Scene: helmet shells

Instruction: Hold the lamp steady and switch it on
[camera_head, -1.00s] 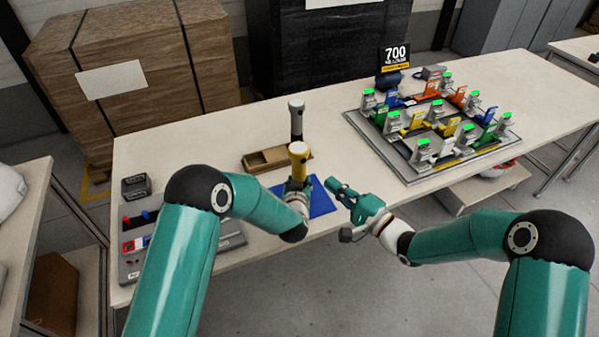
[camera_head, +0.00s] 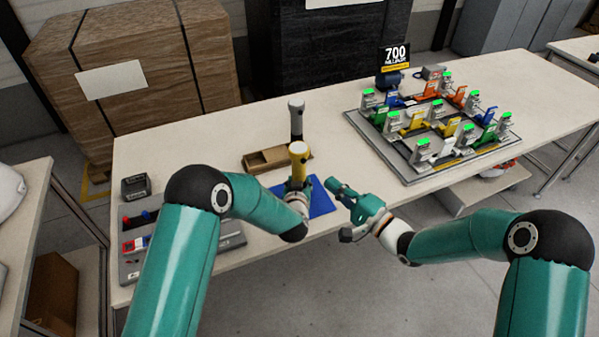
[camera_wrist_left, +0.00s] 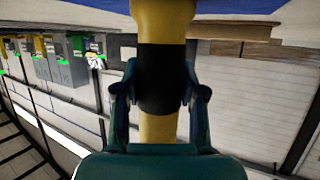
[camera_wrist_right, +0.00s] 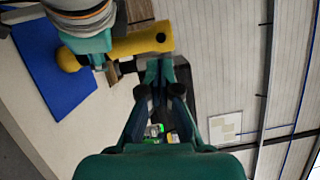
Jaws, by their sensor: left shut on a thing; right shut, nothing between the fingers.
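The lamp (camera_head: 298,152) is a yellow torch with a pale top, standing upright over a blue mat in the head view. My left gripper (camera_head: 293,187) is shut around it; in the left wrist view the fingers (camera_wrist_left: 160,95) sit on either side of its black band (camera_wrist_left: 162,75). In the right wrist view the yellow lamp body (camera_wrist_right: 140,43) shows a small dark round spot near one end. My right gripper (camera_head: 333,184) is shut and empty, right of the lamp and apart from it. Its closed fingers also show in the right wrist view (camera_wrist_right: 160,85).
The blue mat (camera_head: 322,203) lies at the table's front edge. Behind the lamp are a wooden tray (camera_head: 252,162) and a dark, grey-topped cylinder (camera_head: 296,122). A grey fixture board (camera_head: 430,172) with coloured parts stands right. A grey panel with red and blue parts (camera_head: 133,262) lies left.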

